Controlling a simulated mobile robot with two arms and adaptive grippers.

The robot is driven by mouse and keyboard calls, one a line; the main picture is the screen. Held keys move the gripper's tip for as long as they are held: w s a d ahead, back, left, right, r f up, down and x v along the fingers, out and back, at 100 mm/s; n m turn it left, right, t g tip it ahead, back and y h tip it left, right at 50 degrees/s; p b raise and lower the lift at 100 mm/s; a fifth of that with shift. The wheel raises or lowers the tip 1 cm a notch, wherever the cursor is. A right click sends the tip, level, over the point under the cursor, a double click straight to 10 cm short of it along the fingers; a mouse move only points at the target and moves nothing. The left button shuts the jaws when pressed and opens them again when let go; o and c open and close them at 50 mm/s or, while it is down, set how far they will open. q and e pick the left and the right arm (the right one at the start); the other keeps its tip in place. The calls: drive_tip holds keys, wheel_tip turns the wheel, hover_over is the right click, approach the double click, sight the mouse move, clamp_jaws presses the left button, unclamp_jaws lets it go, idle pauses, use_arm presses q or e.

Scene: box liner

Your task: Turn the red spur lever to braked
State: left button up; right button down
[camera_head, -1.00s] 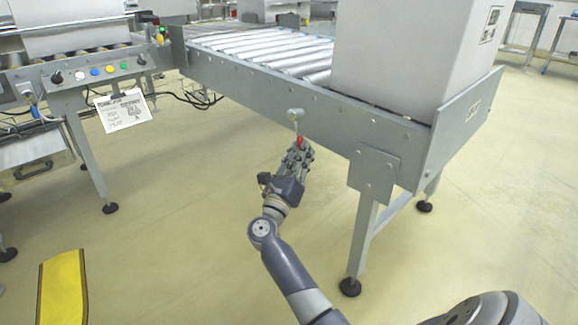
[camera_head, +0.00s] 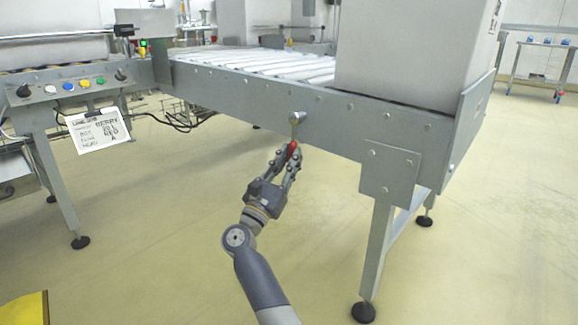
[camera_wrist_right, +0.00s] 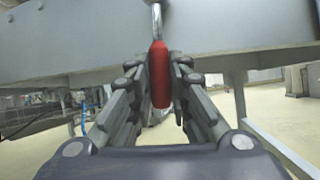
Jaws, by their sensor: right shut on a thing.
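The spur lever has a red grip (camera_head: 292,150) on a short metal shaft that hangs down from a round pivot (camera_head: 297,117) on the conveyor's side rail. It points almost straight down, leaning slightly left at its lower end. My right gripper (camera_head: 288,158) has its fingers on both sides of the red grip and is shut on it. In the right wrist view the red grip (camera_wrist_right: 160,74) stands upright between the two fingers, with the metal shaft above it. My left gripper is not in view.
The roller conveyor (camera_head: 240,92) carries a large grey box (camera_head: 405,50) at its right end. A conveyor leg (camera_head: 375,250) stands right of my arm. A button panel (camera_head: 75,85) with a hanging paper sign (camera_head: 98,130) is at left. The floor below the lever is clear.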

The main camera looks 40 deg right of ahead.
sight(290, 118)
drive_tip(key=shift+w, duration=0.1)
drive_tip(key=c, duration=1.5)
unclamp_jaws()
drive_tip(key=shift+r, duration=0.1)
wheel_tip(290, 118, up, 10)
drive_tip(key=shift+f, duration=0.1)
drive_tip(key=shift+a, duration=0.1)
